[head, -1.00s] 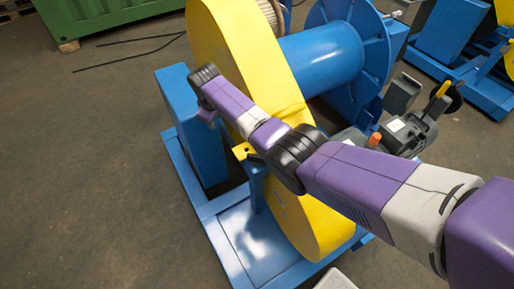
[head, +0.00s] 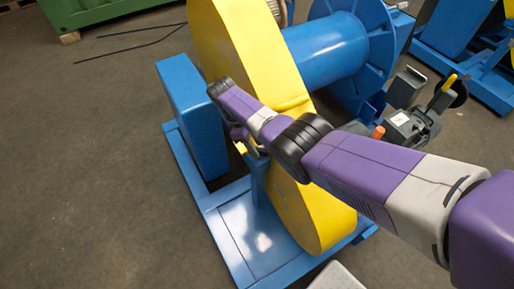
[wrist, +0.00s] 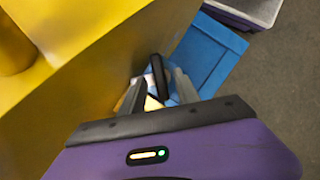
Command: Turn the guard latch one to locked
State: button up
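The yellow chain guard (head: 300,205) stands upright on the blue machine and fills the left of the wrist view (wrist: 70,40). A dark, narrow piece that looks like the guard latch handle (wrist: 159,76) stands between my gripper's fingertips in the wrist view. My gripper (wrist: 158,88) has its two grey fingers apart, one on each side of this piece; I cannot tell whether either touches it. In the head view a small yellow tab (head: 241,147) shows at the guard's edge beside my wrist. My arm hides most of the latch and fingers there.
A blue upright box (head: 190,115) stands left of the guard on the blue base frame (head: 235,225). A blue drum (head: 325,50) and a grey motor unit with an orange knob (head: 378,132) lie behind my arm. The floor at left is clear.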

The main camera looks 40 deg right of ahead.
jog(key=shift+x, duration=0.75)
grip_shut()
jog(key=shift+r+n+p, duration=0.1)
jog(key=shift+n+p, duration=0.2)
jog(key=n+t+h+p, duration=0.1)
jog(key=n+p, duration=0.2)
jog(key=shift+a+r+p, duration=0.1)
jog(key=shift+r+p, duration=0.05)
jog(key=shift+p, duration=0.15)
jog(key=n+t+p, duration=0.1)
jog(key=n+p, duration=0.1)
jog(key=n, duration=0.1)
jog(key=shift+s+h+p, duration=0.15)
jog(key=shift+h+p, duration=0.15)
jog(key=shift+p, duration=0.1)
jog(key=shift+n+t+p, duration=0.4)
jog(key=shift+n+p, duration=0.3)
jog(key=shift+n, duration=0.3)
jog(key=shift+f+n, duration=0.2)
jog(key=shift+n, duration=0.1)
